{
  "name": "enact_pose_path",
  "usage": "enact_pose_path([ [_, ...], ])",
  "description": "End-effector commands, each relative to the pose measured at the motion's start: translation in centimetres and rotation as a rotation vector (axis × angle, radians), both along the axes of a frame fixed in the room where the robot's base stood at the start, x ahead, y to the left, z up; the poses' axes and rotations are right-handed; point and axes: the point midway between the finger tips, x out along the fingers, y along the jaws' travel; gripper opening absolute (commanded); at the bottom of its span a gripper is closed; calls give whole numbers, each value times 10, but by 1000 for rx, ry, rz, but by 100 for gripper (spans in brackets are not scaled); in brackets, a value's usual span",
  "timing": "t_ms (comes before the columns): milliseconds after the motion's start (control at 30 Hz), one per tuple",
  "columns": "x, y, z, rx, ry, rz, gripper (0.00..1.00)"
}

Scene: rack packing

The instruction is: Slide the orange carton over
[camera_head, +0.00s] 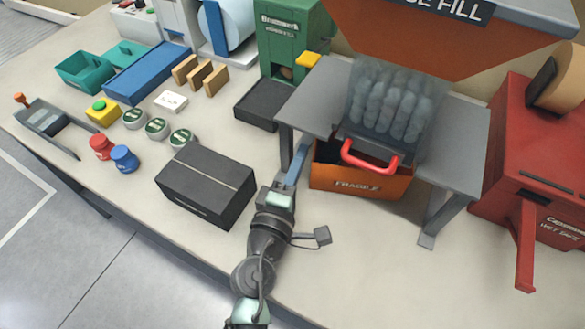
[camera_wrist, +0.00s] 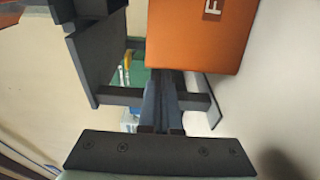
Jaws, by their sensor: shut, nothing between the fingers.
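The orange carton (camera_head: 345,184), marked FRAGILE, stands on the table under the grey stand, below a clear bin with a red handle. Its upper part is partly hidden by the bin and the stand. In the wrist view the carton (camera_wrist: 195,40) fills the upper middle, with part of its lettering at the top right. My gripper (camera_head: 303,152) is shut and empty at the carton's left side, by the stand's left leg. In the wrist view the shut fingers (camera_wrist: 162,88) reach up to the carton's lower left edge. I cannot tell whether they touch it.
The grey stand (camera_head: 459,135) straddles the carton; its legs are close on both sides. A closed black box (camera_head: 205,185) lies left of my arm. A red machine (camera_head: 530,150) stands at the right. The table in front of the carton is clear.

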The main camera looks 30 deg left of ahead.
Motion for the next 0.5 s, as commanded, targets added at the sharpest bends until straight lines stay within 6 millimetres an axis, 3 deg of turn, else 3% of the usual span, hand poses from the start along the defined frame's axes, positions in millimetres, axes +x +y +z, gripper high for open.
enact_pose_path([
  [200,25,3,1,1,-1,1,0],
  [500,30,4,0,1,0,1,0],
])
